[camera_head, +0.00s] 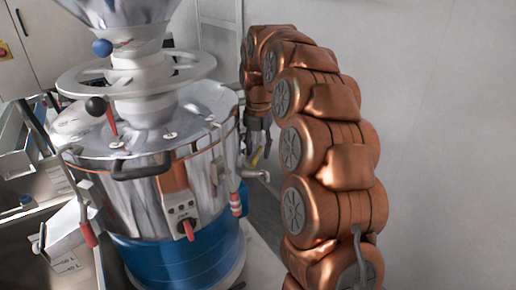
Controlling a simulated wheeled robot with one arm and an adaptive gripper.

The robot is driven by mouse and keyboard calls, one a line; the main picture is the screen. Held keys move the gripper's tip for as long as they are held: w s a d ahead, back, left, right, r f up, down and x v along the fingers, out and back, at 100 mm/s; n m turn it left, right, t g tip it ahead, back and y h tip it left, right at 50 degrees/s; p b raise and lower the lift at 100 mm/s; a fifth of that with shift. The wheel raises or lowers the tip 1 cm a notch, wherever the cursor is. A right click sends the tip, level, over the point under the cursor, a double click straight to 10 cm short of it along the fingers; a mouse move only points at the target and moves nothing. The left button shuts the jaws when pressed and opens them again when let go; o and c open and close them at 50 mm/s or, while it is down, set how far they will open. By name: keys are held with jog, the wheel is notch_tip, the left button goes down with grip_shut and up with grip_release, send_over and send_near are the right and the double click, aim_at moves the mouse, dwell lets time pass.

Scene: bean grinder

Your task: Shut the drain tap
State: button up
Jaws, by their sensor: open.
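The bean grinder (140,205) is a shiny metal drum on a blue base, with a metal funnel above. On its right side a small metal fitting (254,174) sticks out to the right and looks like the drain tap; whether it is open or shut is too small to tell. My gripper (259,158) hangs from the copper arm, pointing down, just above this fitting. It is open, with nothing seen between its fingers. Whether a finger touches the fitting cannot be told.
Metal benches (45,185) stand at left. A pale wall (440,120) is at right.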

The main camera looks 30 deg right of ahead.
aim_at(258, 152)
jog(key=shift+r, duration=3.75)
jog(key=shift+c, duration=0.2)
